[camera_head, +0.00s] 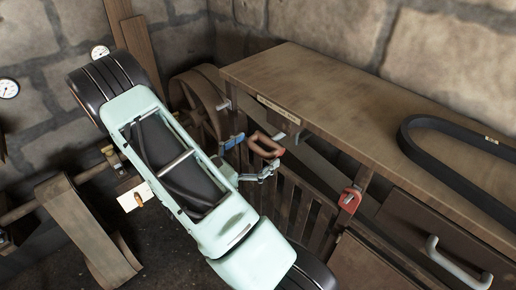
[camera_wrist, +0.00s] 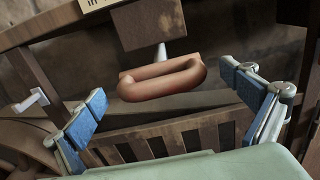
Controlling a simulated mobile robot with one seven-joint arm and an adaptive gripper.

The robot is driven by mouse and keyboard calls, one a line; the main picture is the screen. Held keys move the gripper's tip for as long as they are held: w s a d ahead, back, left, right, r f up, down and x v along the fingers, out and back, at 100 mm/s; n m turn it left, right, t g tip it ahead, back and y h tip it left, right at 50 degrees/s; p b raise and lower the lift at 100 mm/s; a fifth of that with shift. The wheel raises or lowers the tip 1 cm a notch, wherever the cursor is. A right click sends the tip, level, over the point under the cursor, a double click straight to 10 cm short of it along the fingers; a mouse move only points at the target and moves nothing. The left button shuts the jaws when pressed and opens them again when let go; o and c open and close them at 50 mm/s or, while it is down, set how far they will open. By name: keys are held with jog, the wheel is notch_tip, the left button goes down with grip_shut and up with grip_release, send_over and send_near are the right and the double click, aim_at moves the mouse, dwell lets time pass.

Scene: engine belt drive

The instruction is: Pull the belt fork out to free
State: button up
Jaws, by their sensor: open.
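A reddish-brown loop handle (camera_head: 264,145), which looks like the belt fork's grip, sticks out below the front edge of the wooden bench. In the wrist view the handle (camera_wrist: 163,80) is near the middle, with a pale rod behind it running toward a brown block (camera_wrist: 150,22). My gripper (camera_head: 250,156) is open, with one blue-padded finger to each side of the handle in the picture. In the wrist view the open gripper (camera_wrist: 165,100) has clear gaps to the handle on both sides. I cannot tell whether the fingertips reach as deep as the handle. The fork's far end is hidden.
The bench (camera_head: 330,90) carries a black belt (camera_head: 410,140). Slatted wooden bars (camera_head: 300,205) stand below it. A red fitting (camera_head: 350,198) hangs on the front, right of the handle. A large wooden wheel (camera_head: 200,95) stands behind my arm. A pale handle (camera_head: 455,268) is at lower right.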

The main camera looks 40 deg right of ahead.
jog(key=shift+c, duration=0.3)
jog(key=c, duration=1.6)
jog(key=a, duration=0.9)
jog(key=shift+s+a, duration=0.35)
jog(key=o, duration=1.7)
jog(key=shift+a, duration=0.25)
jog(key=shift+c, duration=0.2)
jog(key=shift+d, duration=0.15)
